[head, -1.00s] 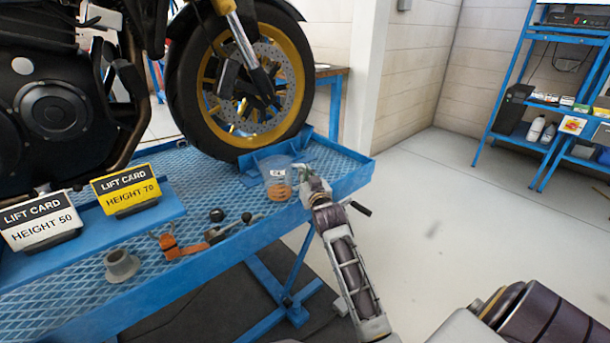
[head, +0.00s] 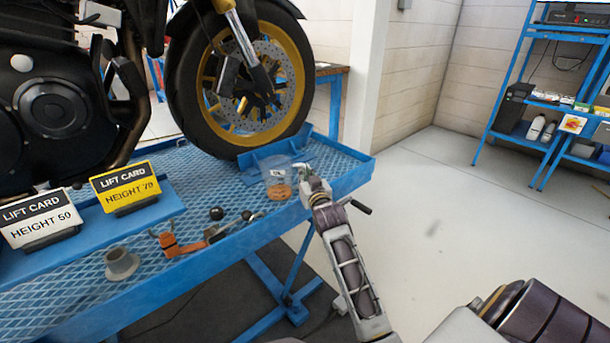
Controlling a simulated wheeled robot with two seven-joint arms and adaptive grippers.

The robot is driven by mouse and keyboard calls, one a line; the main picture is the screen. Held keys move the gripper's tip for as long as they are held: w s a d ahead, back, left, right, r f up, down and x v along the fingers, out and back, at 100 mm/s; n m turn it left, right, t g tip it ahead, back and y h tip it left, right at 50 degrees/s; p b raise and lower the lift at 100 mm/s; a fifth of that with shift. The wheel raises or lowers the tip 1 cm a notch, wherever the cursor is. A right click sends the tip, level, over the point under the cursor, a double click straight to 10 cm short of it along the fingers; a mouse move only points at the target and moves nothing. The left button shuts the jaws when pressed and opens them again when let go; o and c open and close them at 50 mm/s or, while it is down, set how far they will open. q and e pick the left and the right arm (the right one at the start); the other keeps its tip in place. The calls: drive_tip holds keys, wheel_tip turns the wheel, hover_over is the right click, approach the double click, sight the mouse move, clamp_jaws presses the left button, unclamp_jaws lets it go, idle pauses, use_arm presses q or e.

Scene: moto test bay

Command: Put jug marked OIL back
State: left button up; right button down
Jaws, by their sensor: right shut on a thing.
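The jug (head: 278,182) is a clear container with orange-brown content at its bottom, near the right end of the blue lift table (head: 345,183). A small label near its top was visible a second ago; I cannot read it now. My right gripper (head: 304,173) is at the jug's right side, shut on it. The fingertips are small and partly hidden. I cannot tell if the jug's base touches the table. My left gripper is not in view.
A motorcycle wheel (head: 185,110) stands behind the jug in a blue chock (head: 248,166). Left are a grey funnel-like cup (head: 121,264), an orange tool (head: 178,246), a yellow card (head: 126,188) and a white card (head: 40,217). Blue shelves (head: 505,95) stand far right, beyond clear floor.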

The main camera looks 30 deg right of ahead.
drive_tip(key=c, duration=1.5)
unclamp_jaws()
drive_tip(key=shift+o, duration=0.2)
drive_tip(key=shift+s, duration=0.15)
drive_tip(key=v, duration=1.1)
drive_tip(key=shift+s, duration=0.4)
drive_tip(key=shift+a, duration=0.1)
